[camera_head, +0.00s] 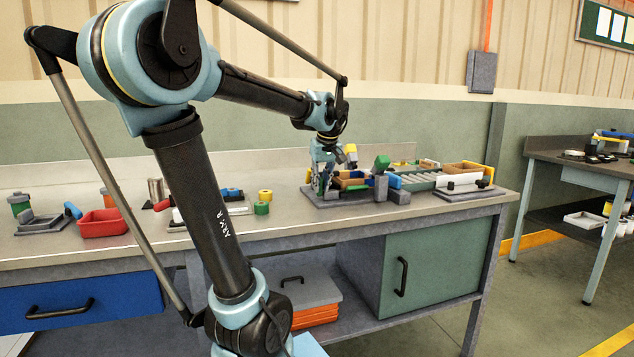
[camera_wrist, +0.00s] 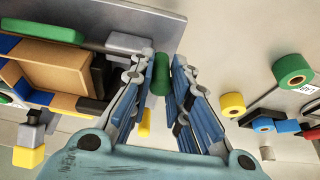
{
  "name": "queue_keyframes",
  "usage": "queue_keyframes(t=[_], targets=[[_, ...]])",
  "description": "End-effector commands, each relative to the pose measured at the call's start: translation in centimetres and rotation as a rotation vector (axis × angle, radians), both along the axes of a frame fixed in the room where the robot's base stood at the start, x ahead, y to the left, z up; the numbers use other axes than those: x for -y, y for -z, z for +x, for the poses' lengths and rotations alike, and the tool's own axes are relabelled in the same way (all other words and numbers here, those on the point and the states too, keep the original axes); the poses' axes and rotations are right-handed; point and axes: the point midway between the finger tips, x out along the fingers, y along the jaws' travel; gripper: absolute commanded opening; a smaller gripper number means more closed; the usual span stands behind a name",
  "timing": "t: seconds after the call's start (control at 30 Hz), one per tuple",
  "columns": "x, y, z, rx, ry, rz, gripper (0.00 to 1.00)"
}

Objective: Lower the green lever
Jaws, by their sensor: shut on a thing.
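The green lever (camera_wrist: 160,73) shows its rounded green grip between the fingers in the wrist view. My gripper (camera_wrist: 162,82) is shut on it, with blue-grey fingers on both sides. In the head view my gripper (camera_head: 322,180) is low at the left end of a dark base plate (camera_head: 335,200) on the workbench. The lever's grip is mostly hidden there behind the fingers.
A cardboard-coloured box (camera_wrist: 62,68) sits on the fixture beside my gripper. Green and yellow rolls (camera_wrist: 292,70) stand on the other side. A red tray (camera_head: 103,223) lies farther left on the bench, and a roller track (camera_head: 420,181) lies to the right.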

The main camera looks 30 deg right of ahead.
Motion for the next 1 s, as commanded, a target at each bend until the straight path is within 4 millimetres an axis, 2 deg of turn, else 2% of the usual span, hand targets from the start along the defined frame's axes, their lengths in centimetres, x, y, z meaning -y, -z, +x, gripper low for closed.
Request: queue_keyframes(t=[0.1, 0.6, 1.0], targets=[[-0.3, 0.5, -0.8, 0.108, 0.005, -0.024, 0.0], [-0.6, 2.1, -2.2, 0.547, 0.002, -0.132, 0.0], [-0.8, 2.9, -2.5, 0.733, -0.005, -0.174, 0.0]])
